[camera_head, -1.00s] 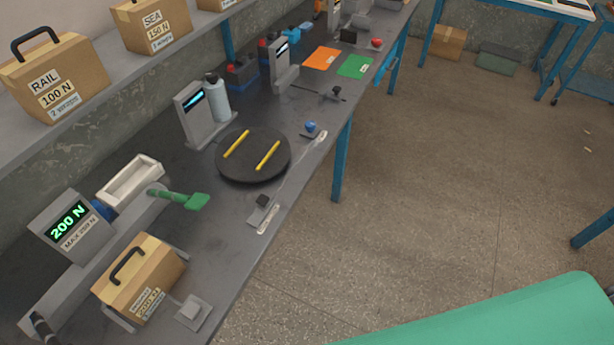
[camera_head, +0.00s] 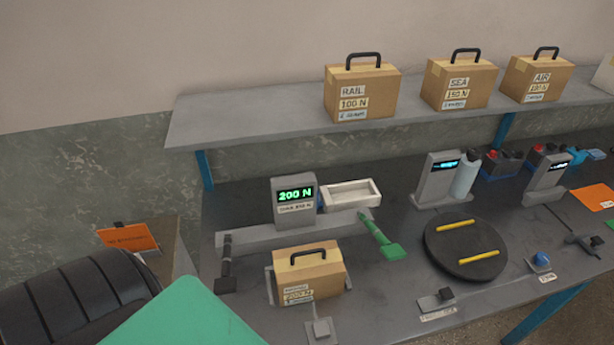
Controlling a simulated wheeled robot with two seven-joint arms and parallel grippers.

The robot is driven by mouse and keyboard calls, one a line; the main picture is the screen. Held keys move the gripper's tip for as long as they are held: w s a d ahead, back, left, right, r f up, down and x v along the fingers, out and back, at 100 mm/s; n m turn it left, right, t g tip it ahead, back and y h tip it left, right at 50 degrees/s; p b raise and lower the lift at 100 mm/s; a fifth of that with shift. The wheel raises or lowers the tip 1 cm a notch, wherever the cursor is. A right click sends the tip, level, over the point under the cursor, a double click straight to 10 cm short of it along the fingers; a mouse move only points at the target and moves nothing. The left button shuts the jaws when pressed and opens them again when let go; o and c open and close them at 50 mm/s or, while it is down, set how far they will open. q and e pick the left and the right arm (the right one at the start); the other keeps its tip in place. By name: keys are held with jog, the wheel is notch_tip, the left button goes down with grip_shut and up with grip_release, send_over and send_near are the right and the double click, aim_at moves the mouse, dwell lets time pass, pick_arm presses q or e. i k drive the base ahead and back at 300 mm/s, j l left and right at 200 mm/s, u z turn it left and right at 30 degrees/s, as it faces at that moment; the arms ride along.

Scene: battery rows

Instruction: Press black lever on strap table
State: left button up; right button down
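A black lever (camera_head: 226,273) stands at the left end of the grey strapping unit on the dark workbench (camera_head: 380,270). A grey display box (camera_head: 294,199) reading 200 N stands on this unit. A carton with a black handle (camera_head: 308,273) sits in front of the display. A green-ended lever (camera_head: 380,238) sticks out to the right of the unit. Neither of my grippers is in view.
Cartons marked RAIL (camera_head: 361,93), SEA (camera_head: 459,84) and AIR (camera_head: 537,79) stand on the shelf above. A round black turntable (camera_head: 465,262) with two yellow strips is right of the green lever. A dark ribbed object (camera_head: 75,305) and an orange sign (camera_head: 128,238) are at left.

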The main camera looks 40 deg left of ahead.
aim_at(226, 285)
jog(key=u, duration=1.2)
